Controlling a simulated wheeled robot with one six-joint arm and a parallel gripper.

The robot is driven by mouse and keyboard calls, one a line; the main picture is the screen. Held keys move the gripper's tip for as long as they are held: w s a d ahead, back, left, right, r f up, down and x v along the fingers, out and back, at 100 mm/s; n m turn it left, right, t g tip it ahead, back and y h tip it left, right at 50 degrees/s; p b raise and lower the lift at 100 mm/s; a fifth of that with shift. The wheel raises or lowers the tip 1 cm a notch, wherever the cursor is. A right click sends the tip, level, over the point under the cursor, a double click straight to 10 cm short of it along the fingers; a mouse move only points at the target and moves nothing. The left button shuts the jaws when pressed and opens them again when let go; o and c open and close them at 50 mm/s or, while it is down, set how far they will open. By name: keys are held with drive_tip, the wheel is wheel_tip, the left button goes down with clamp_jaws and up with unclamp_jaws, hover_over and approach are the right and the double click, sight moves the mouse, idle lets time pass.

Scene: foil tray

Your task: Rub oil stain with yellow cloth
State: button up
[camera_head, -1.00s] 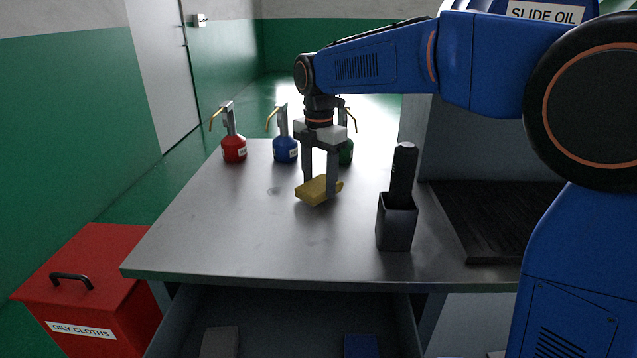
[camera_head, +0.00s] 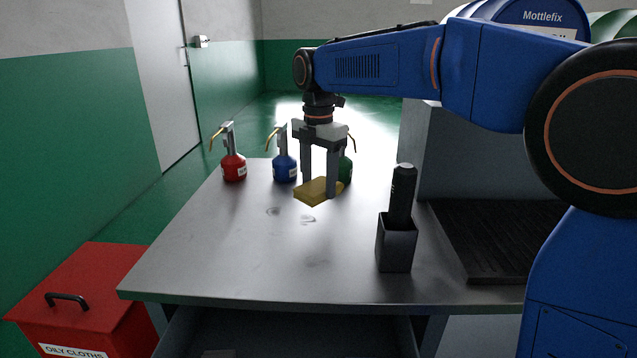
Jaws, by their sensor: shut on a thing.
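My gripper (camera_head: 319,194) is shut on a folded yellow cloth (camera_head: 314,191) and holds it flat above the grey metal table (camera_head: 220,260). The cloth appears raised clear of the surface. A small dark ring-shaped oil stain (camera_head: 273,211) lies on the table to the left of and nearer than the cloth. A second smeared mark (camera_head: 308,219) lies just below the cloth in the picture. Both marks are fully or mostly uncovered.
A red oil can (camera_head: 233,168), a blue one (camera_head: 285,168) and a green one (camera_head: 346,167), partly behind my gripper, stand at the back. A black holder (camera_head: 397,243) with a dark bottle (camera_head: 403,192) stands to the right. A red oily-cloths bin (camera_head: 85,290) is front left.

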drive_tip(key=shift+r, duration=1.5)
